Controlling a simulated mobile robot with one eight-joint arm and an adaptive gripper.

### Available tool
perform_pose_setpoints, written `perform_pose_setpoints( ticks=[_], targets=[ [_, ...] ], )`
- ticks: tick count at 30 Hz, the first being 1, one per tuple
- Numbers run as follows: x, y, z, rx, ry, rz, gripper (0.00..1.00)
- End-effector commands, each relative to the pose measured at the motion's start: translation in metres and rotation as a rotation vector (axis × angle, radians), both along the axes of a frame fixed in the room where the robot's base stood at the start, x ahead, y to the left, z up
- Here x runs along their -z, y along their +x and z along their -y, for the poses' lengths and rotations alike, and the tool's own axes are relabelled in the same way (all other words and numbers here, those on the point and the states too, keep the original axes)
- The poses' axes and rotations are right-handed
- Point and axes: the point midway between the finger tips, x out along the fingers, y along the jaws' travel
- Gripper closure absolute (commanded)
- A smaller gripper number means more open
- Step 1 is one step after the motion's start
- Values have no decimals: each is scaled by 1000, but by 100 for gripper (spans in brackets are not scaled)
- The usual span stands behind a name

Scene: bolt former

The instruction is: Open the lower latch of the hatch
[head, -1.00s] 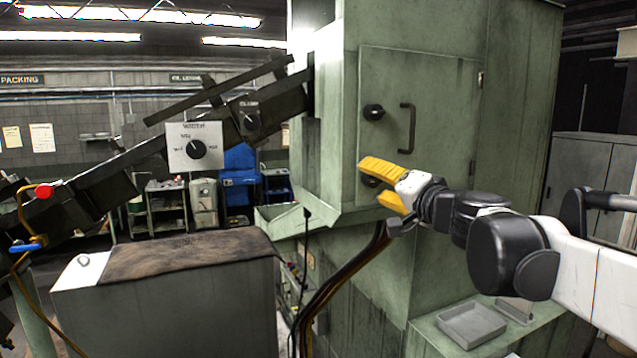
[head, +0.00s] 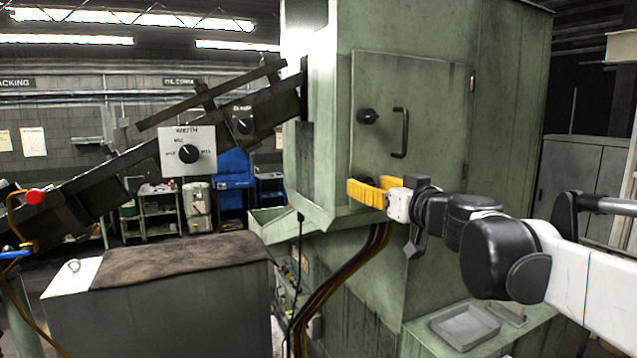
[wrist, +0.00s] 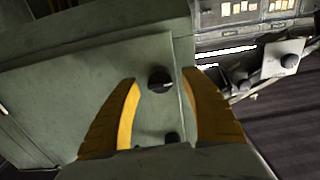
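The green hatch (head: 435,90) is closed on the side of the green machine. Its upper latch (head: 368,116) is a black knob beside the bar handle (head: 401,132). The lower latch (head: 366,181) is a similar black knob, largely hidden behind my gripper (head: 370,190). In the wrist view, which appears upside down, the lower latch (wrist: 160,80) lies between the two yellow fingers of my gripper (wrist: 160,76). The fingers are apart, with a gap visible on each side of the knob. The upper latch (wrist: 172,137) shows partly, near the palm.
A dial box (head: 188,150) stands on the sloping conveyor (head: 95,175) at left. A grey cabinet with a brown cover (head: 180,258) is at front left. Dark cables (head: 345,285) hang below the hatch. A shallow tray (head: 468,326) sits on a ledge at lower right.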

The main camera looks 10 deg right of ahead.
Motion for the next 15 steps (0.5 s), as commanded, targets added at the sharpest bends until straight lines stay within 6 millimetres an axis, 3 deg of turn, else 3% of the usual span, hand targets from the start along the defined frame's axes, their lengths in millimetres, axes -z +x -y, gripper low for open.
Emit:
perform_pose_setpoints(
  ticks=[1, 4, 5, 11, 15],
  targets=[
    [0, 0, 0, 0, 0, 0, 65],
    [0, 0, 0, 0, 1, 0, 96],
    [0, 0, 0, 0, 1, 0, 100],
    [0, 0, 0, 0, 29, -9, 100],
    [0, 0, 0, 0, 219, -71, 100]
  ],
)
